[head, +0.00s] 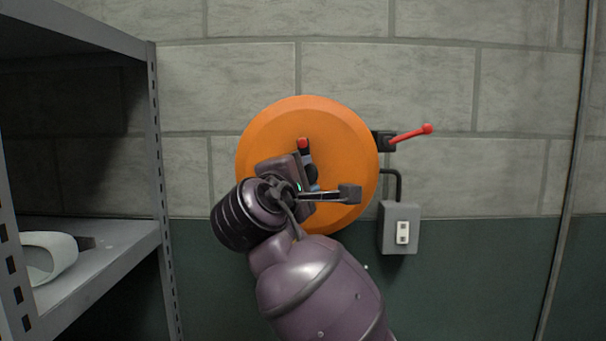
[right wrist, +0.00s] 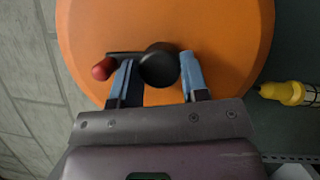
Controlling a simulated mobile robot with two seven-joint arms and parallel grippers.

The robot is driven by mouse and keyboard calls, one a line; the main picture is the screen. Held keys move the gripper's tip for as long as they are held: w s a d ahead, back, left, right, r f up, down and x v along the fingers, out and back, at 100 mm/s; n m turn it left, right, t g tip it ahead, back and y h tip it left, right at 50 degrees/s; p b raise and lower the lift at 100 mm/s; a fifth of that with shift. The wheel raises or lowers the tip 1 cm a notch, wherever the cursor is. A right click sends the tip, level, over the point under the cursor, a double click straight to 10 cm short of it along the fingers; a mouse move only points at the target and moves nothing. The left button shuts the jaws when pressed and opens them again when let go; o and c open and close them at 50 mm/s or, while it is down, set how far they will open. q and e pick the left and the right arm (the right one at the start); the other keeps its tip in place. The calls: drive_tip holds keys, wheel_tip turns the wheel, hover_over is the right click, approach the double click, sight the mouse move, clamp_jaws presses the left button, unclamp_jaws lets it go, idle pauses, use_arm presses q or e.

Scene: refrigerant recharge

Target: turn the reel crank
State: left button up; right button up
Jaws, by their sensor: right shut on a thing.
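The orange reel (head: 345,165) is a large round disc on the wall, and it also fills the top of the right wrist view (right wrist: 225,40). Its reel crank has a dark arm with a red end (head: 302,143). In the right wrist view the dark round part of the crank (right wrist: 158,66) sits between the blue-padded fingers of my right gripper (right wrist: 156,75), with the red end (right wrist: 103,69) outside the left finger. My right gripper (head: 311,172) is shut on the crank in front of the disc; my wrist hides part of it. My left gripper is not in view.
A red-handled lever (head: 412,133) sticks out right of the reel. A grey outlet box (head: 400,228) is below it. Metal shelving (head: 110,245) stands at the left with a white curved object (head: 50,255). A yellow object (right wrist: 287,93) shows at the wrist view's right.

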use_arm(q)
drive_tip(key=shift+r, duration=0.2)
use_arm(e)
drive_tip(key=shift+m+g, duration=0.3)
drive_tip(key=shift+m, duration=0.3)
drive_tip(key=o, duration=0.9)
drive_tip(key=shift+o, duration=0.2)
